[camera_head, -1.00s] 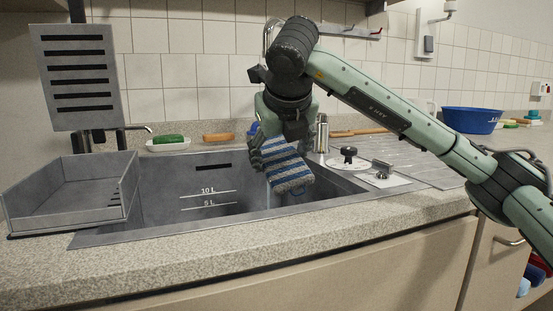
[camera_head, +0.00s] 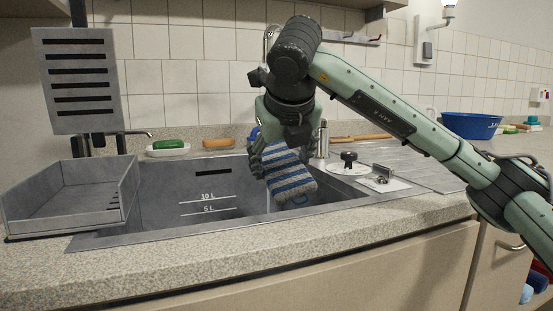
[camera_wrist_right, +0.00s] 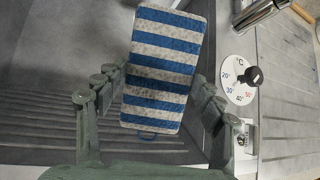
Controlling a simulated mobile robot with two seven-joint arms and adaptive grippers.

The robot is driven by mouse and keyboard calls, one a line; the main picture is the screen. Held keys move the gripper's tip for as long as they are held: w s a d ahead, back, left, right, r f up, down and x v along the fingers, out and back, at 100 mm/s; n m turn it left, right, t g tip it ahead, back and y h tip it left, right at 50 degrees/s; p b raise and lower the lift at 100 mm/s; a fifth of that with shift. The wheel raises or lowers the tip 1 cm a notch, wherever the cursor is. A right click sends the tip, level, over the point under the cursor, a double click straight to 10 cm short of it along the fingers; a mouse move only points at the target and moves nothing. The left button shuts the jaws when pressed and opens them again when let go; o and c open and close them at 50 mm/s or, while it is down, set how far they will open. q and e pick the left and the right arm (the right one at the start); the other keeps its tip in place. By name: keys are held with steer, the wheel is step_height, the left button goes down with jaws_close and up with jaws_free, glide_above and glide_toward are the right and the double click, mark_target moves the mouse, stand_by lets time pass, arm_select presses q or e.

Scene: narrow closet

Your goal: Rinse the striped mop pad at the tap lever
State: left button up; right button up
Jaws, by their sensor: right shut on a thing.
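The striped mop pad (camera_head: 290,178), blue and white, hangs tilted from my right gripper (camera_head: 276,158) over the right part of the sink (camera_head: 160,205). In the right wrist view the pad (camera_wrist_right: 165,65) sits between the two fingers of the gripper (camera_wrist_right: 150,105), which is shut on it. A metal tap body (camera_head: 322,140) stands behind and right of the pad; it also shows in the right wrist view (camera_wrist_right: 262,12). A round temperature dial with a black knob (camera_head: 348,160) lies to its right. I cannot tell which metal part is the tap lever. My left gripper is out of view.
A slotted panel (camera_head: 75,80) and a grey tray (camera_head: 70,200) stand at the left. A green sponge (camera_head: 169,145) and an orange-brown item (camera_head: 218,143) lie behind the sink. A blue bowl (camera_head: 470,123) stands at the right. The ribbed drainboard (camera_head: 425,175) is clear.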

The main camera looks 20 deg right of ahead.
steer(key=shift+s+r, duration=0.1)
stand_by(0.5)
steer(key=shift+s+a+r, duration=0.1)
steer(key=shift+s+r, duration=0.1)
steer(key=p+v, duration=0.2)
steer(key=v, duration=0.2)
steer(key=shift+s+r, duration=0.1)
steer(key=shift+s, duration=0.15)
steer(key=shift+s+a+r, duration=0.1)
steer(key=shift+s+r, duration=0.15)
steer(key=shift+s, duration=0.25)
steer(key=shift+f, duration=0.1)
